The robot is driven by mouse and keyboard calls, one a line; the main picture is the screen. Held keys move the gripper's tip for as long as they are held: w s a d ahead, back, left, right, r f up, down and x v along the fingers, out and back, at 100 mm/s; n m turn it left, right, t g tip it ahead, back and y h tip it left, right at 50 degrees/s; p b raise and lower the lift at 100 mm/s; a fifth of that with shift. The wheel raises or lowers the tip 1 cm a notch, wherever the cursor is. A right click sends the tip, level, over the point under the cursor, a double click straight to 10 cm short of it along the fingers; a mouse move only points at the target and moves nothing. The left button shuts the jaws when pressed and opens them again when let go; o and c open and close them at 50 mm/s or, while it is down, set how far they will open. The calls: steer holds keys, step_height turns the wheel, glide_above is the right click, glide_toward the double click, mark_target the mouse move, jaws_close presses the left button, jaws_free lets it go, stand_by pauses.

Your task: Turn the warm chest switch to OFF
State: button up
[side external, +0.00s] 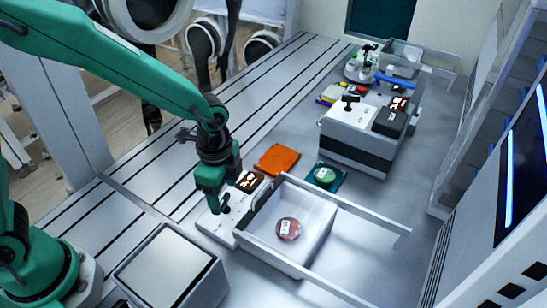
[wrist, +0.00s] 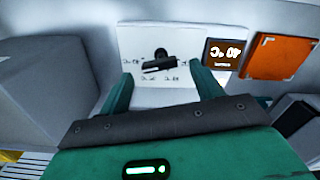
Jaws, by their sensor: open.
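The near chest's white panel (side external: 212,220) carries a black switch and a small lit display (side external: 250,181). In the wrist view, the panel (wrist: 135,40) shows the black switch (wrist: 160,66) with its bar lying roughly sideways among small printed labels. The display (wrist: 222,53) appears upside down and seems to read 40 °C. I take this as the warm chest. My gripper (side external: 222,204) is open above the panel. In the wrist view, its green fingers (wrist: 163,80) stand on either side of the switch; contact cannot be told. The labels are too small to read.
The near chest's white drawer (side external: 262,250) is open and holds a round red dish (side external: 288,229). An orange square (side external: 277,159) and a teal tray (side external: 340,183) with a green dish lie beyond. Another chest (side external: 358,155) has its own switch. A grey box (side external: 168,262) stands at front left.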

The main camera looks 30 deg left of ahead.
steer(key=shift+f, duration=0.9)
steer(key=c, duration=1)
steer(key=shift+n, duration=0.3)
steer(key=n, duration=0.3)
steer(key=shift+w+n, duration=0.1)
steer(key=shift+n, duration=1.8)
